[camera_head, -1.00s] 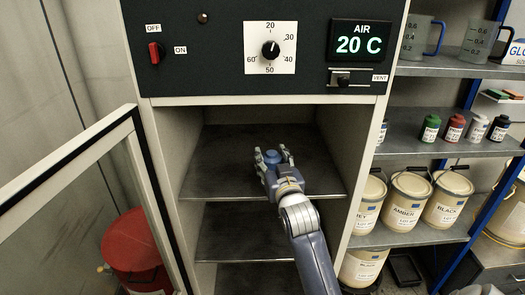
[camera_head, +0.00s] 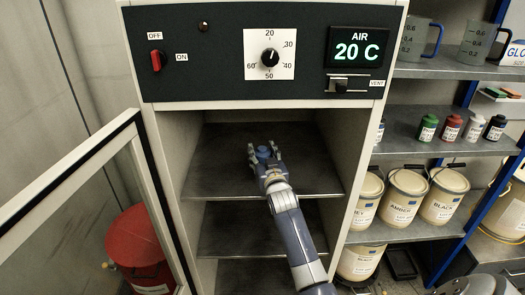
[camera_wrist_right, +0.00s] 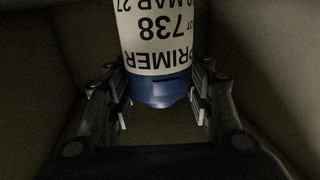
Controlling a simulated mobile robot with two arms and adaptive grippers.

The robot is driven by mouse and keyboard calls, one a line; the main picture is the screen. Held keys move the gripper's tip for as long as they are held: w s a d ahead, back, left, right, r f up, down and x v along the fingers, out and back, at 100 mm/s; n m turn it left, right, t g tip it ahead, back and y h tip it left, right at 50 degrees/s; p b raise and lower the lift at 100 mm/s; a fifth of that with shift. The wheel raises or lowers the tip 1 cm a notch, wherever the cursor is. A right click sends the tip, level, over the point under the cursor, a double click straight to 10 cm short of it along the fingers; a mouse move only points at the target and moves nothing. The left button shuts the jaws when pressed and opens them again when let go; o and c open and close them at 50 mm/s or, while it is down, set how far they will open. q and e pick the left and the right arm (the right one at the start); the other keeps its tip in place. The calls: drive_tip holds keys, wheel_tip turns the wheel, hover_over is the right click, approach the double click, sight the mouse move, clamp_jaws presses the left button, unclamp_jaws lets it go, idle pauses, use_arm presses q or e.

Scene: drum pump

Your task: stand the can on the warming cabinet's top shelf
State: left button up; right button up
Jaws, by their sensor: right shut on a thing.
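The can (camera_wrist_right: 155,40) is blue with a white label reading PRIMER and 738, and it fills the top middle of the right wrist view. My right gripper (camera_head: 264,151) is inside the warming cabinet (camera_head: 218,105), over the top shelf (camera_head: 215,165). In the right wrist view its fingers (camera_wrist_right: 160,105) stand on both sides of the can, shut on it. In the head view only the can's blue top (camera_head: 263,151) shows between the fingers. Whether its base touches the shelf is hidden. My left gripper is not in view.
The cabinet door (camera_head: 75,170) stands open at the left. A lower shelf (camera_head: 235,230) is empty. A rack at the right holds small bottles (camera_head: 450,127), buckets (camera_head: 400,195) and jugs (camera_head: 475,38). A red bin (camera_head: 138,245) stands behind the door.

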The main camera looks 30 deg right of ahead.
drive_tip(key=o, duration=0.9)
drive_tip(key=shift+f, duration=0.2)
drive_tip(key=shift+c, duration=0.2)
drive_tip(key=o, duration=0.4)
drive_tip(key=shift+o, duration=0.2)
drive_tip(key=shift+r, duration=0.2)
drive_tip(key=shift+s+a+f, duration=0.15)
drive_tip(key=shift+s, duration=0.15)
drive_tip(key=b+v, duration=0.2)
drive_tip(key=v, duration=0.8)
drive_tip(key=shift+s+a, duration=0.25)
drive_tip(key=shift+s, duration=0.45)
